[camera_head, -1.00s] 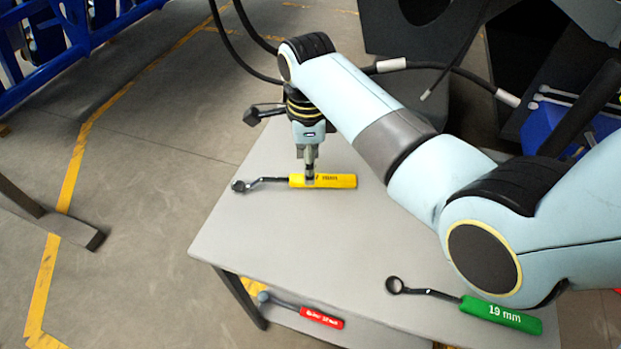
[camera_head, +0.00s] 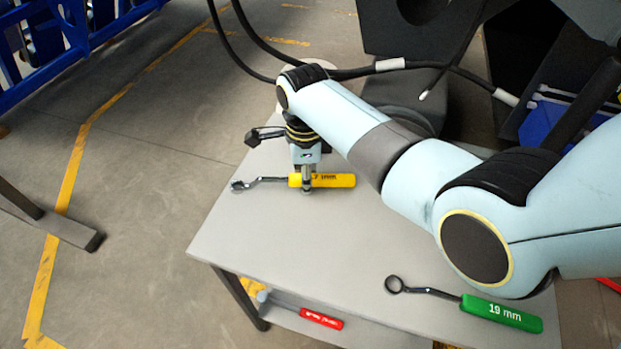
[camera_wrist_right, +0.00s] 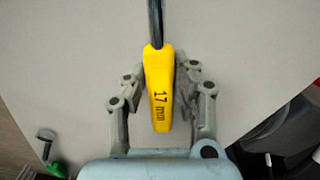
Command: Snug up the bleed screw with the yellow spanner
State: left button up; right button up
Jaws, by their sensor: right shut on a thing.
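The yellow spanner (camera_head: 336,180) has a yellow handle and a dark ring end that points left in the head view. It is at the far part of the grey table. My right gripper (camera_head: 306,185) points down and is shut on the yellow handle. In the right wrist view the handle (camera_wrist_right: 160,88), marked 17 mm, sits between the two fingers of the right gripper (camera_wrist_right: 160,75). The dark shank runs out of the top of that view. I cannot tell whether the spanner touches the table. I cannot make out the bleed screw. My left gripper is not in view.
A green 19 mm spanner (camera_head: 500,313) lies at the table's (camera_head: 290,240) near right edge. A red-handled spanner (camera_head: 321,318) lies on a lower shelf. Black hoses (camera_head: 340,74) run behind my right arm. The table's middle is clear.

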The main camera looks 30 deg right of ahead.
grip_shut()
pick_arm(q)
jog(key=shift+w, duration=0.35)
pick_arm(e)
jog(key=shift+r, duration=0.1)
jog(key=shift+r, duration=0.25)
notch_tip(320, 180, up, 4)
jog(key=shift+s+d+f+p, duration=0.1)
jog(key=shift+s+d+p, duration=0.05)
jog(key=shift+p, duration=0.2)
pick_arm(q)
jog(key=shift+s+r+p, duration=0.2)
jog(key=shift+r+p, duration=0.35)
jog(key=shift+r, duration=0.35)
pick_arm(e)
jog(key=s+d+r, duration=0.6)
jog(key=s, duration=0.3)
jog(key=shift+d+r, duration=0.25)
jog(key=shift+s, duration=0.1)
